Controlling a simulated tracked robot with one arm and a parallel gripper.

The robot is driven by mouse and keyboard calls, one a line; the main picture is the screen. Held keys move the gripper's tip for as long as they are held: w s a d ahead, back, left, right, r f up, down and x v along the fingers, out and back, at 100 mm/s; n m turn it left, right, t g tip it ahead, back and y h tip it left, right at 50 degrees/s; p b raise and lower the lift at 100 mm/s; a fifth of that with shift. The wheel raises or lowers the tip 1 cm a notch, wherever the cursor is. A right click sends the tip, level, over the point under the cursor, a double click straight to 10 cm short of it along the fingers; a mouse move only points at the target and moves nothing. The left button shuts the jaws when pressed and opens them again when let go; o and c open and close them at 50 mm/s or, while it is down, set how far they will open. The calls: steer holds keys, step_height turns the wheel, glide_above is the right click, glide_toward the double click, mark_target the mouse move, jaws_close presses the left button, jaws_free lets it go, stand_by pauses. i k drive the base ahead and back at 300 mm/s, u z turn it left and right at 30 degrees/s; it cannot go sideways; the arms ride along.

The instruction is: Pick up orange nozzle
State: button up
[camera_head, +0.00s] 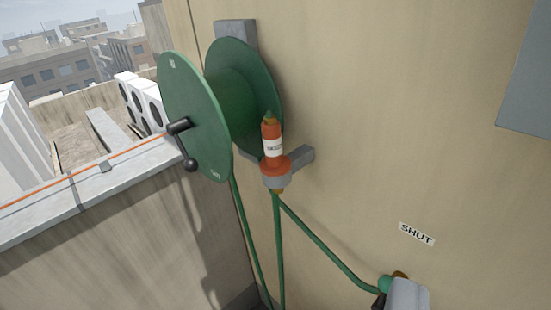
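The orange nozzle (272,142) stands nearly upright in a grey holder (276,180) on the beige wall. It has a white band with small lettering around its middle and a dark green tip. A green hose (277,240) hangs from its lower end. The nozzle is in front of the right edge of the green reel, as seen from here. My gripper is not seen in this view, and nothing is seen gripping the nozzle.
A green hose reel (196,118) with a black crank (184,148) juts from the wall. At lower right, the hose meets a partly cropped grey fitting (407,294) below a "SHUT" label (416,234). A parapet (110,185) stands at left.

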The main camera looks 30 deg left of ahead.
mark_target(274, 164)
steer(key=u, duration=1.6)
steer(key=k, duration=1.2)
steer(key=z, duration=1.05)
steer(key=i, duration=1.55)
